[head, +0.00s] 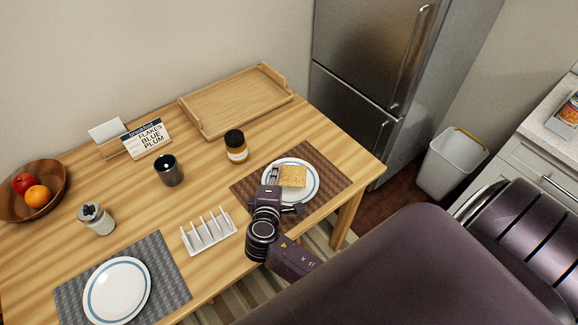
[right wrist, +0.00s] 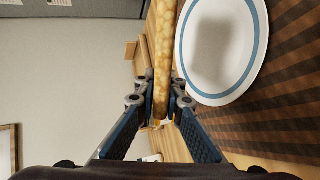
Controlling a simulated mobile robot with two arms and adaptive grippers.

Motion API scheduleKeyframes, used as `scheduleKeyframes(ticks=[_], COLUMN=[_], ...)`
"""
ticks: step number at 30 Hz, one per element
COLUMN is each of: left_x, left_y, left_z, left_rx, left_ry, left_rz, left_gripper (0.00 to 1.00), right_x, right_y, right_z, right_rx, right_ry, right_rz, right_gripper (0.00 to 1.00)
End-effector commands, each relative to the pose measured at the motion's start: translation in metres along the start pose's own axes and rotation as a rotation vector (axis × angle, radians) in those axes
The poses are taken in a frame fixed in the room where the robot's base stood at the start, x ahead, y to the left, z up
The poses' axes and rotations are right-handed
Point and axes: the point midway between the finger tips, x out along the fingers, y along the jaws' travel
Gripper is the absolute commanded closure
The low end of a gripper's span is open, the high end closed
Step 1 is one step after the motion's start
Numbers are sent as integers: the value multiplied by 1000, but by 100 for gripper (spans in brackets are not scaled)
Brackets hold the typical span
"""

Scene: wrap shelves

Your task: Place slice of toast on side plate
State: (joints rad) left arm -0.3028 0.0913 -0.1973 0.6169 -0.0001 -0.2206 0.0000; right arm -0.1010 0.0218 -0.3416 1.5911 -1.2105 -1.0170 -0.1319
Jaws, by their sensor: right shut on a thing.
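My right gripper (head: 272,186) is shut on a slice of toast (head: 293,176), which it grips at the left edge in the head view. The toast is over a white side plate with a blue ring (head: 310,191). In the right wrist view the toast (right wrist: 164,50) stands edge-on between the fingertips (right wrist: 160,100), and the plate (right wrist: 252,62) lies beside it with a shadow on it. A gap shows between toast and plate there. A second white plate with a blue ring (head: 117,290) is empty at the lower left. My left gripper is not in view.
A brown placemat (head: 335,181) lies under the side plate. A white toast rack (head: 208,233) stands left of my gripper. A dark-lidded jar (head: 236,146), black cup (head: 169,170), glass shaker (head: 96,218), fruit bowl (head: 48,205) and wooden tray (head: 236,100) are farther off.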

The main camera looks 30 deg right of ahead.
Motion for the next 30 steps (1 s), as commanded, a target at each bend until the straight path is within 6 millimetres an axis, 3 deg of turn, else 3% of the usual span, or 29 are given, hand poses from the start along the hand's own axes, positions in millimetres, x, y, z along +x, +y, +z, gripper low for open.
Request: scheduleKeyframes(ticks=[1, 9, 23, 24, 26, 30], left_x=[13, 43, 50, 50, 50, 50], left_y=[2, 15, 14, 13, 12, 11], left_z=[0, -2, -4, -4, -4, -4], left_rx=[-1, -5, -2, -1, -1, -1], left_ry=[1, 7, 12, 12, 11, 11], left_rz=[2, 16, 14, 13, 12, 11], left_gripper=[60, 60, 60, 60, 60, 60], right_x=[5, 17, 20, 20, 20, 20], right_y=[-13, -44, -52, -52, -52, -52], right_z=[0, 0, 0, 0, 0, 0], right_rx=[0, 1, 2, 2, 2, 2], right_ry=[0, 0, 0, 0, 0, 0], right_rz=[0, 0, 1, 1, 0, 0], right_gripper=[100, 100, 100, 87, 80, 80])
